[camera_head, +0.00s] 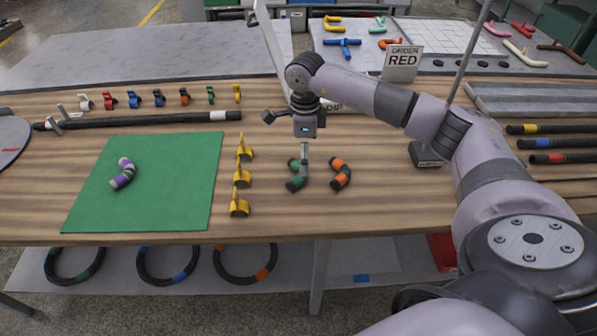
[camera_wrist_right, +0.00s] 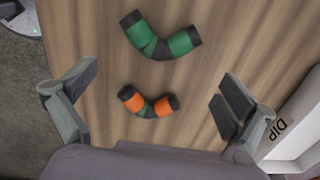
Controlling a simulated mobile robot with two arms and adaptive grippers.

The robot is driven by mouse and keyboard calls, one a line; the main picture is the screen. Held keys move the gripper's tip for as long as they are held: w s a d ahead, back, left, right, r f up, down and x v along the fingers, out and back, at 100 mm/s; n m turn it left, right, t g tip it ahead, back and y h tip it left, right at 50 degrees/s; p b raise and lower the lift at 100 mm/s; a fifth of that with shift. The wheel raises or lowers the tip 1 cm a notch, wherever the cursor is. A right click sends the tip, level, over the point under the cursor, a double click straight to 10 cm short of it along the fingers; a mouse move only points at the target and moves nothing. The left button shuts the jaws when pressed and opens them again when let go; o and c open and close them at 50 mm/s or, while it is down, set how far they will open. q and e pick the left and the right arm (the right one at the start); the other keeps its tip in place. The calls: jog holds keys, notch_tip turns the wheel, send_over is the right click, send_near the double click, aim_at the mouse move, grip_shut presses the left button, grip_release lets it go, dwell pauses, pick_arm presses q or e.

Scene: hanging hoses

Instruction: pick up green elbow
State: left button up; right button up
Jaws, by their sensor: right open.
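The green elbow (camera_head: 295,184), a bent tube with green bands and black ends, lies on the wooden table beside an orange elbow (camera_head: 341,172). In the head view my right gripper (camera_head: 304,155) hangs over the green elbow and hides part of it. In the wrist view the green elbow (camera_wrist_right: 180,43) lies at the top, beyond the fingertips, with the orange elbow (camera_wrist_right: 133,100) below it. My right gripper (camera_wrist_right: 158,80) is open, its fingers wide apart, with nothing held between them. My left gripper is not in view.
Yellow upright clips (camera_head: 241,178) stand left of the green elbow. A purple elbow (camera_head: 122,174) lies on a green mat (camera_head: 190,165). A long black hose (camera_head: 150,120) and a row of small clips are behind. A RED sign (camera_head: 402,63) stands at the back.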

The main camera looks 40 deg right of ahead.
jog(key=shift+f, duration=0.65)
notch_tip(320, 180, down, 4)
jog(key=shift+a+f+p, duration=0.1)
jog(key=shift+f+p, duration=0.05)
jog(key=shift+p, duration=0.6)
jog(key=shift+f, duration=0.45)
jog(key=c, duration=1.8)
